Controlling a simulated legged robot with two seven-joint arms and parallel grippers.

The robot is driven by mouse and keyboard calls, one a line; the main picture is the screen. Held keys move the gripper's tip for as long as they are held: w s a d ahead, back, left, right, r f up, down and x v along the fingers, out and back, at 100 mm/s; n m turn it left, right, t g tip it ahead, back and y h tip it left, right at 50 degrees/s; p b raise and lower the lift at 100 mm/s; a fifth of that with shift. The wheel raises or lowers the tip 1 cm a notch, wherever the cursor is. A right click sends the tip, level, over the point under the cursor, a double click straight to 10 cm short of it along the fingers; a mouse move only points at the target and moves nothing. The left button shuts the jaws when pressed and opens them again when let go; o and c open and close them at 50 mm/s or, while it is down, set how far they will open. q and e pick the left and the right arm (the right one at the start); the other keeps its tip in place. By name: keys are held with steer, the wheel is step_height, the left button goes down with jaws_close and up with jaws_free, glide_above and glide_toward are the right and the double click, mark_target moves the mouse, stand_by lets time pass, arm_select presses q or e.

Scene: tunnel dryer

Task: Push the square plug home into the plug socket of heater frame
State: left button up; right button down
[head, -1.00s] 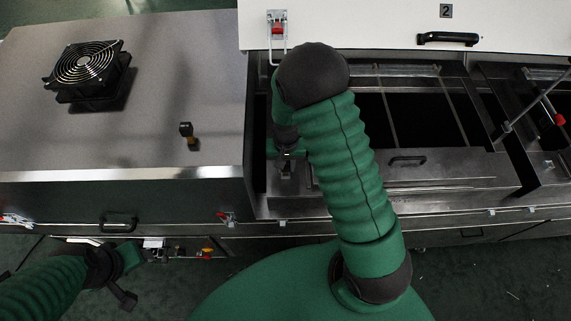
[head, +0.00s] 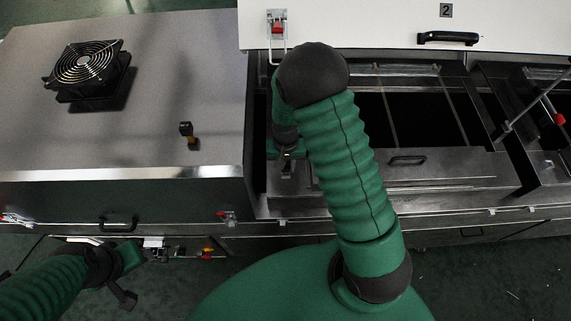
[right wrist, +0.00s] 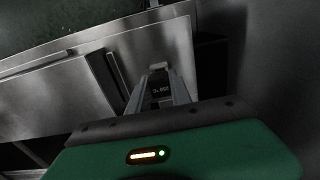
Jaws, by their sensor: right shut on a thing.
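My right gripper (head: 287,164) reaches down into the open bay, beside the bay's left wall. It also shows in the right wrist view (right wrist: 160,86), pointing away from the camera. It is shut on a small dark block with faint pale lettering, which I take to be the square plug (right wrist: 161,88). A pale grey piece lies just past the fingertips; I cannot tell if it is the plug socket or how far in the plug sits. My left gripper (head: 146,254) is low at the left, in front of the cabinet; its jaws are too small to read.
A black fan (head: 85,66) and a small black and yellow item (head: 188,133) stand on the grey cabinet top (head: 190,70). A white lid (head: 350,25) marked 2 stands behind the bay. A metal panel with a black handle (head: 407,160) lies right of my right arm.

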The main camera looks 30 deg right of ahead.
mark_target(286, 166)
steer(key=shift+f+b, duration=0.65)
steer(key=shift+f, duration=0.35)
steer(key=c, duration=1.1)
jaws_free()
steer(key=shift+r, duration=0.1)
step_height(286, 166, up, 17)
steer(key=b, duration=0.1)
steer(key=shift+b, duration=0.3)
steer(key=shift+f, duration=0.2)
